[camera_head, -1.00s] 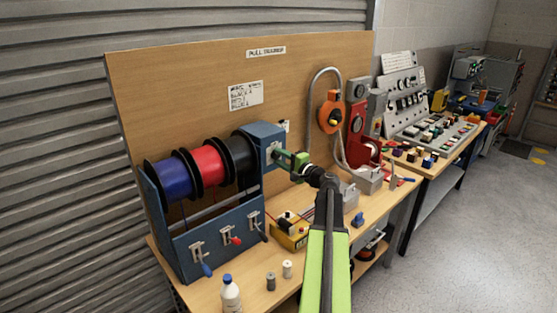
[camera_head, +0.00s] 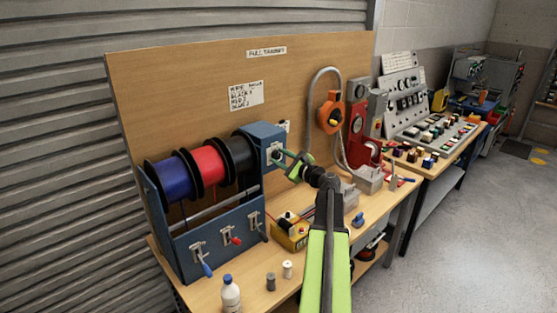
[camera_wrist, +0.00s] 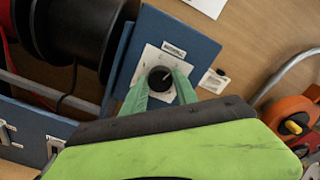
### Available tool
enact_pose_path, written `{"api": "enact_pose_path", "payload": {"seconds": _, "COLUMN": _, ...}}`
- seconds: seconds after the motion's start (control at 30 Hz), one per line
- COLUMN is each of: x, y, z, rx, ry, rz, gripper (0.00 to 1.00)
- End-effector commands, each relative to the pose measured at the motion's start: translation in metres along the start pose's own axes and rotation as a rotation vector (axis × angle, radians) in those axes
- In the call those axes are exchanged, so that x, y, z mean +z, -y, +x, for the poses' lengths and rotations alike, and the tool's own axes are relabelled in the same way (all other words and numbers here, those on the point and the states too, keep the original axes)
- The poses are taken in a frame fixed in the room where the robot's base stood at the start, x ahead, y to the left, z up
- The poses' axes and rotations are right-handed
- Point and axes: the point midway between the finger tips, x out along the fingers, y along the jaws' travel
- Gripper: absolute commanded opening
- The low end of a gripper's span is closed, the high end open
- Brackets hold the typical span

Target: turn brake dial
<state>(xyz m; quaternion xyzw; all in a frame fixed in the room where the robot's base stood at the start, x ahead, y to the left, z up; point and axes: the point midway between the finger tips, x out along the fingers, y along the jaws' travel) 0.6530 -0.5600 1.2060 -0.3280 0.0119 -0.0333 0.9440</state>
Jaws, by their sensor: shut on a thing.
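The brake dial (camera_wrist: 160,78) is a round black knob with a pale pointer mark, on a white plate on the blue end panel (camera_wrist: 150,35) of the spool rack. In the head view the dial (camera_head: 276,155) is small and partly hidden by my gripper. My gripper (camera_wrist: 163,86) has its pale green fingers on either side of the dial, shut on it. In the head view my gripper (camera_head: 283,157) reaches the panel from the right.
Blue, red and black spools (camera_head: 207,167) sit left of the dial. An orange device (camera_head: 331,112) hangs on the wooden board to the right. A yellow box (camera_head: 290,235), a white bottle (camera_head: 230,293) and two small cylinders stand on the bench below.

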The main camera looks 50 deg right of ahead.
Motion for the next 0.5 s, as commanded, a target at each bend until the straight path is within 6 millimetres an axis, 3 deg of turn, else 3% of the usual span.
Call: {"api": "enact_pose_path", "payload": {"seconds": 0.5, "x": 0.0011, "y": 0.0024, "z": 0.0011, "rx": -0.005, "ry": 0.004, "rz": 0.149, "gripper": 0.0}}
